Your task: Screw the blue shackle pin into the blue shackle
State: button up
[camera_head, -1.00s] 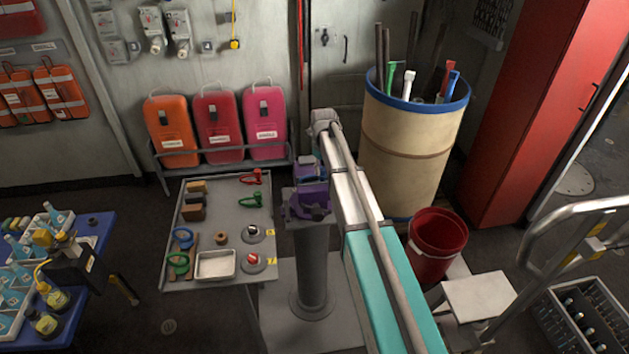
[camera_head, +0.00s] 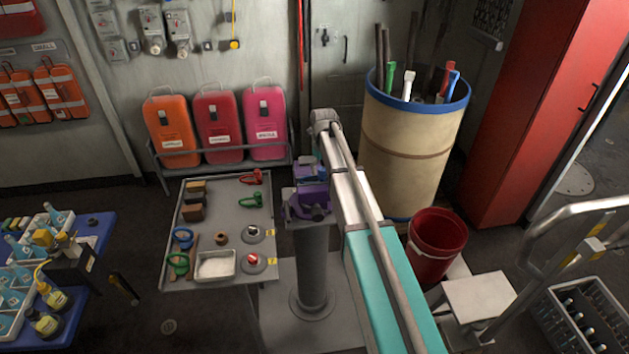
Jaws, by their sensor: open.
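A purple vise (camera_head: 309,203) stands on a grey pedestal just left of my arm. A small dark blue piece (camera_head: 309,174) shows at the top of the vise, close against my arm; it is too small to tell whether it is the blue shackle. A blue looped item (camera_head: 183,238) lies at the left of the grey table; I cannot tell whether it is a shackle or a tool handle. I cannot make out the blue shackle pin. My arm reaches from the lower right up past the vise. Its gripper cannot be made out.
The grey table (camera_head: 228,225) also holds a red shackle-like piece (camera_head: 251,177), a green one (camera_head: 251,200), brown blocks (camera_head: 193,213) and a metal tray (camera_head: 216,267). A tall drum (camera_head: 412,150) and a red bucket (camera_head: 436,245) stand right of my arm.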

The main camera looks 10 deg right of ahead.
jog(key=shift+r+p, duration=1.9)
jog(key=shift+r, duration=0.1)
jog(key=n, duration=0.5)
jog(key=shift+n, duration=0.3)
jog(key=n, duration=1.8)
jog(key=shift+n, duration=0.4)
